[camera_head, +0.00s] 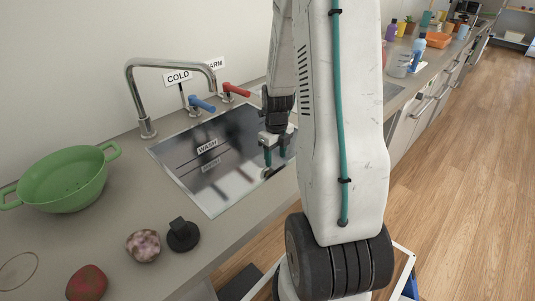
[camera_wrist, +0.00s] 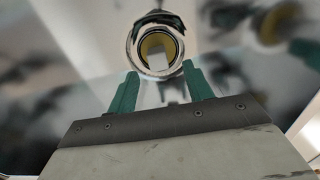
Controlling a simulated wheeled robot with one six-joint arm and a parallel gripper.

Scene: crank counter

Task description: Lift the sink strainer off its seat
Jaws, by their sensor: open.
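My gripper (camera_head: 277,156) is open, with its two green fingers pointing down over the right part of the sink (camera_head: 185,170). In the wrist view my gripper (camera_wrist: 162,82) shows its fingers apart with nothing gripped between them. Just beyond the fingertips is a round shiny metal piece with a yellowish inside (camera_wrist: 157,46). It looks like the sink strainer, but I cannot be sure. In the head view a small shiny piece (camera_head: 268,173) shows below the fingers, too small to make out. Whether the fingers touch anything is not clear.
A curved tap (camera_head: 140,93) with blue (camera_head: 202,104) and red (camera_head: 236,90) levers stands behind the sink. A green colander (camera_head: 62,182), a mottled ball (camera_head: 143,245), a black knobbed disc (camera_head: 183,236) and a red round item (camera_head: 87,283) sit on the left counter.

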